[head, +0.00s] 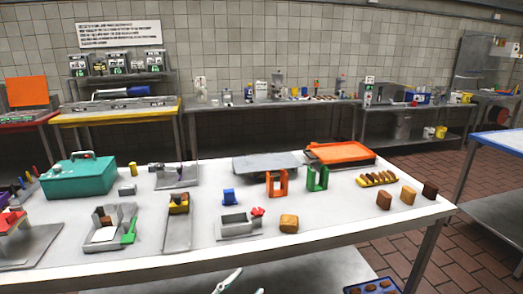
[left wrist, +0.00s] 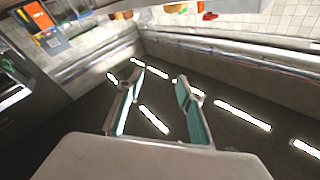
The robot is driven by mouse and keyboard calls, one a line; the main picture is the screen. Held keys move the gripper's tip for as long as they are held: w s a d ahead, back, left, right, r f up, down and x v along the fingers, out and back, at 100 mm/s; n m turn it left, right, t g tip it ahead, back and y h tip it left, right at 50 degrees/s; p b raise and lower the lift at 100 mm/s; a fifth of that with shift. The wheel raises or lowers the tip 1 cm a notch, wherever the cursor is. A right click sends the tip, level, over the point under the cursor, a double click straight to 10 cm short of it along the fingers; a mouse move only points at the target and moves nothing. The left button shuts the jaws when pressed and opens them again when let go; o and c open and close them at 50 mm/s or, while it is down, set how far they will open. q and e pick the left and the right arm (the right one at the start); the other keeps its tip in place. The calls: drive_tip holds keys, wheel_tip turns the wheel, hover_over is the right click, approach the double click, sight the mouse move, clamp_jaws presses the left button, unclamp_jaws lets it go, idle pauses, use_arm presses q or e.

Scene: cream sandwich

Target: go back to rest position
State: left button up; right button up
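My left gripper (head: 243,281) shows only at the bottom edge of the head view, low in front of the white table (head: 330,222). In the left wrist view its two teal-lined fingers (left wrist: 160,82) stand apart with nothing between them. It is open and empty, clear of everything on the table. My right gripper does not show in either view.
On the table are a teal box (head: 78,176), an orange-topped device (head: 340,153), orange (head: 277,184) and green (head: 317,179) frames, and several brown blocks (head: 289,223). A blue crate (head: 372,287) is at the bottom right. Tiled floor lies open at right.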

use_arm(q)
drive_tip(key=s+a+f+n+g+y, duration=0.1)
drive_tip(key=s+a+f+n+y, duration=0.2)
drive_tip(key=s+a+f, duration=0.2)
drive_tip(key=s+a+f+n+g+y, duration=0.2)
drive_tip(key=s+a+f+n+y, duration=0.1)
drive_tip(key=f, duration=0.9)
drive_tip(key=s+a+f+n+g+y, duration=0.2)
drive_tip(key=s+a+f+n+y, duration=0.1)
drive_tip(key=s+a+f, duration=0.5)
drive_tip(key=shift+f+y, duration=0.6)
drive_tip(key=shift+y, duration=0.1)
